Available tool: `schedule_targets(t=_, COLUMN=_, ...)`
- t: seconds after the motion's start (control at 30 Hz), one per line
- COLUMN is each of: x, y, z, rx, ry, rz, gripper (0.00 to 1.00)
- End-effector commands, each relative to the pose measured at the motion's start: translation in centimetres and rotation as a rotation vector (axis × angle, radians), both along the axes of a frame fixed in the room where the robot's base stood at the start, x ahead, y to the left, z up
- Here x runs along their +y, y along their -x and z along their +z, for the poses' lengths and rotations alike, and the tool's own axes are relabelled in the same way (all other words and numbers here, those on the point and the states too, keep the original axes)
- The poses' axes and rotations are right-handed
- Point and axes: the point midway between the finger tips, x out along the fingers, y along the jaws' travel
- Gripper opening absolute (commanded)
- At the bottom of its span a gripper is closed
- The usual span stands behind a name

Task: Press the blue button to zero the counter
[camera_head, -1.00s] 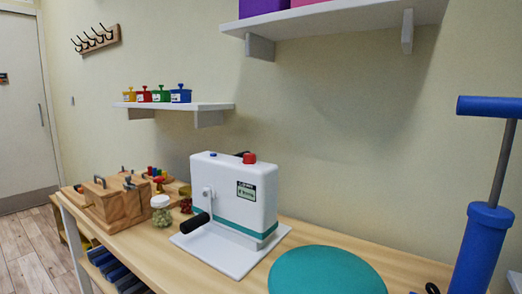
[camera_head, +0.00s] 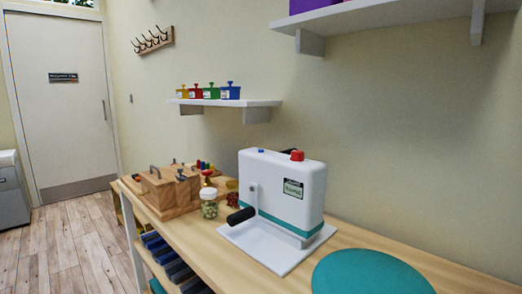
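A white crank machine (camera_head: 284,186) with a teal stripe stands on a white base plate on the wooden bench (camera_head: 210,243). A small dark green display (camera_head: 293,188) is on its side face. A black-handled crank (camera_head: 241,215) sticks out from its front. On its top are a small blue button (camera_head: 261,150) at the left and a larger red knob (camera_head: 297,155) at the right. My gripper is not in view.
A teal disc (camera_head: 370,274) lies on the bench at the front right. A jar (camera_head: 209,203) and wooden boxes (camera_head: 170,190) stand left of the machine. A small shelf (camera_head: 225,102) with coloured pots hangs behind. Floor (camera_head: 60,240) is free at the left.

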Motion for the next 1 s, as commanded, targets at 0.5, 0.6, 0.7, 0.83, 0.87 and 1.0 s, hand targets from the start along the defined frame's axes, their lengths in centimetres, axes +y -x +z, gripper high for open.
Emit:
schedule_targets(t=0.5, x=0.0, y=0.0, z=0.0, rx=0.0, ry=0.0, rz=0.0, gripper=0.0)
schedule_targets(t=0.6, x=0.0, y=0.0, z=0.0, rx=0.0, ry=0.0, rz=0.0, gripper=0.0)
schedule_targets(t=0.7, x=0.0, y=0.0, z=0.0, rx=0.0, ry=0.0, rz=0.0, gripper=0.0)
schedule_targets(t=0.83, x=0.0, y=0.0, z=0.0, rx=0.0, ry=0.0, rz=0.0, gripper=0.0)
schedule_targets(t=0.87, x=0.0, y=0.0, z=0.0, rx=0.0, ry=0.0, rz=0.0, gripper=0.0)
schedule_targets(t=1.0, x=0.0, y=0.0, z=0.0, rx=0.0, ry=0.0, rz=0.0, gripper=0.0)
